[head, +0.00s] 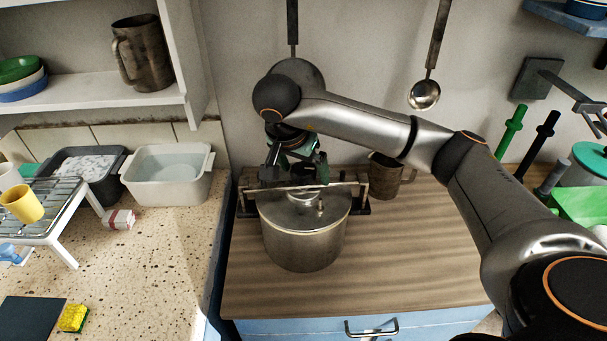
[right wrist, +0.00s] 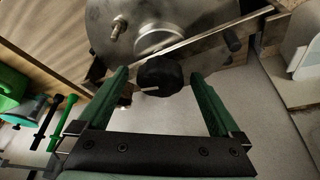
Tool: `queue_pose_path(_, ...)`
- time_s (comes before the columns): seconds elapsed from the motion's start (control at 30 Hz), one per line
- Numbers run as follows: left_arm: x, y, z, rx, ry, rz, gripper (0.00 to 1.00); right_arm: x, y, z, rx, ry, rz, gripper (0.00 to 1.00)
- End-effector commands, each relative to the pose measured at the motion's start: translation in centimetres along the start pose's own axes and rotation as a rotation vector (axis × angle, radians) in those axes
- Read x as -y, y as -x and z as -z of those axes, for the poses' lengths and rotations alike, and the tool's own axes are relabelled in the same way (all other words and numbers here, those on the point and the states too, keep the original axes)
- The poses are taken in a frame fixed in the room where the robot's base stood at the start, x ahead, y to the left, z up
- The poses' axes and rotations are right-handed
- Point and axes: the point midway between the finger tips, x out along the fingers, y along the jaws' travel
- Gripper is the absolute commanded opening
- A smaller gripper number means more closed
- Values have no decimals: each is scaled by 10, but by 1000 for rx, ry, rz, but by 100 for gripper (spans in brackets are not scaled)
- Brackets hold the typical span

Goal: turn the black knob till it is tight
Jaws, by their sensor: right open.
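The black knob (right wrist: 161,75) is round and dark, with a small light pin at its side. It sits at the bar over the steel pot's lid in the right wrist view. My right gripper (head: 298,170) is open above the back of the steel pot (head: 303,240). In the right wrist view its two green fingers stand to either side of the knob, with visible gaps; I cannot tell whether the tips reach its depth. In the head view the knob cannot be made out near the gripper. My left gripper is not in view.
A metal frame bar (head: 345,186) crosses the pot's lid. A brown mug (head: 384,178) stands close to the right of the pot. Ladles hang on the wall behind. The wooden counter (head: 420,250) is clear to the front right. A grey basin (head: 168,175) stands left.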

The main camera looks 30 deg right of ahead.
Motion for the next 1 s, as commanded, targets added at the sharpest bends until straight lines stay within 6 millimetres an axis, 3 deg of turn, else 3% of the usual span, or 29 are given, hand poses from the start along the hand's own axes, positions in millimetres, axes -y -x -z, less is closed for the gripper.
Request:
queue_pose_path(0.17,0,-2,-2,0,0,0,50,0,-1,0,-1,32,15,100)
queue_pose_path(1.0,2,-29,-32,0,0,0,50,-1,-1,1,1,1042,434,100)
